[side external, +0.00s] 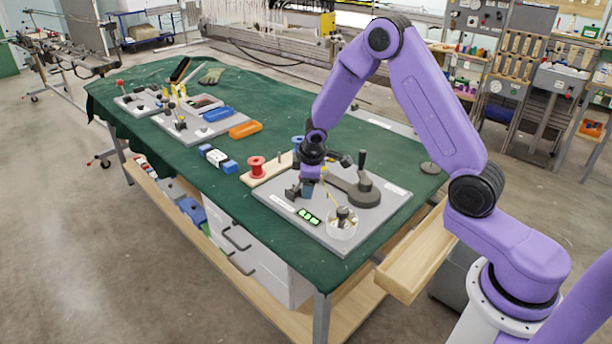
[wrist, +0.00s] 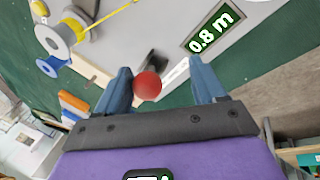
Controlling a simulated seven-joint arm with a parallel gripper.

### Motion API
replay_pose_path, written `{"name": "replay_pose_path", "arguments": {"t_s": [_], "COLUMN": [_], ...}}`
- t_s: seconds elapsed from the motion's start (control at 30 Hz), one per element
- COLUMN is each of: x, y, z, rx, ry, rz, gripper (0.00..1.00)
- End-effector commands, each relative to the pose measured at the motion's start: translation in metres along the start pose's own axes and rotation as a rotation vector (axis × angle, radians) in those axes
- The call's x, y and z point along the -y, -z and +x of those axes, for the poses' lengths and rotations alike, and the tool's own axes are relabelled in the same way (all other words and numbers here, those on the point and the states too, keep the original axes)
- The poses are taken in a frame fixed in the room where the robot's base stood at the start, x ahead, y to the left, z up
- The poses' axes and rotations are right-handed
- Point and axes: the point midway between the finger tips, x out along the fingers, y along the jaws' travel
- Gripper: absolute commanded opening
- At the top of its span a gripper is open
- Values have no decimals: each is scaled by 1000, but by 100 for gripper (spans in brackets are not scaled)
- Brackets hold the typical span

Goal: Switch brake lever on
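The lever's round red knob (wrist: 147,86) shows in the wrist view, with a dark part (wrist: 152,62) just beyond it. I take it to be the brake lever. My gripper (wrist: 168,82) is open, and the knob sits between its blue fingers in the picture, nearer the left one. I cannot tell whether they touch. In the side view my gripper (side external: 300,191) points down low over the grey plate (side external: 285,213), and the knob is hidden there. A display (wrist: 209,31) reads 0.8 m; it also shows on the plate in the side view (side external: 309,217).
A dark crank with an upright handle (side external: 362,162) stands right of my gripper. A clear round cup (side external: 342,226) is on the plate's front. A red spool (side external: 257,167) stands left on a wooden base. Other grey panels sit further left on the green cloth (side external: 160,150).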

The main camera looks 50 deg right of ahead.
Motion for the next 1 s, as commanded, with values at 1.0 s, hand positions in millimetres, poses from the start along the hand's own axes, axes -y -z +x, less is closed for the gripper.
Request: {"name": "replay_pose_path", "arguments": {"t_s": [1.0], "x": [-2], "y": [-3], "z": [-12], "rx": [2], "ry": [-2], "rz": [4], "gripper": [60]}}
